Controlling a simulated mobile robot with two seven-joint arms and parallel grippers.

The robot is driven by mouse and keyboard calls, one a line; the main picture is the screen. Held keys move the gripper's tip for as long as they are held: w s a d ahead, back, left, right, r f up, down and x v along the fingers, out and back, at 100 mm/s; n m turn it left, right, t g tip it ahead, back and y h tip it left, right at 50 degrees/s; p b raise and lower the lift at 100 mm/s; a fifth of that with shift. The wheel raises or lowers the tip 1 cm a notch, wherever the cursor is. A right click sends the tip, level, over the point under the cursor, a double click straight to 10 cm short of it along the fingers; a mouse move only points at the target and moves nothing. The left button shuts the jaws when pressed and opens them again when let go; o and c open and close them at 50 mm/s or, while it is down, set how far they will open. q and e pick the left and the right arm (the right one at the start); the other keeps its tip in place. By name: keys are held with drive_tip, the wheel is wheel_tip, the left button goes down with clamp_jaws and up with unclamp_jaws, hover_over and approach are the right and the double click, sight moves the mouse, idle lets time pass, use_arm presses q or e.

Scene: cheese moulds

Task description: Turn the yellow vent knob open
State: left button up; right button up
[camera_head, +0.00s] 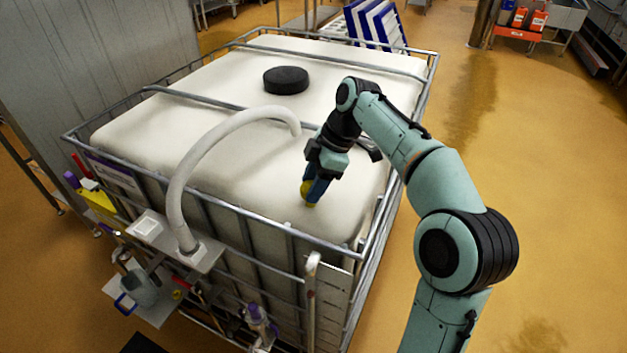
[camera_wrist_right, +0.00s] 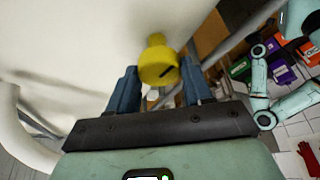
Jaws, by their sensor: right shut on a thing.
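The yellow vent knob (camera_head: 307,195) sits on the white top of the caged tank (camera_head: 225,140), towards its front right. In the right wrist view the knob (camera_wrist_right: 157,62) shows as a yellow round piece with a dark slot mark. My right gripper (camera_head: 314,188) reaches down to it with its blue fingers. In the wrist view the fingers of the right gripper (camera_wrist_right: 157,88) stand on either side of the knob, shut on it. Part of the knob is hidden by the fingers in the head view. My left gripper is not in view.
A black round lid (camera_head: 286,80) lies farther back on the tank top. A thick white hose (camera_head: 195,160) arches over the left front edge. Metal cage bars (camera_head: 350,245) edge the tank. Open brown floor (camera_head: 540,200) lies to the right.

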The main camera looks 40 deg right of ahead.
drive_tip(key=shift+n+g, duration=0.4)
drive_tip(key=shift+n, duration=0.6)
drive_tip(key=o, duration=1)
drive_tip(key=shift+v, duration=3.75)
drive_tip(key=shift+d, duration=0.1)
drive_tip(key=shift+f, duration=0.1)
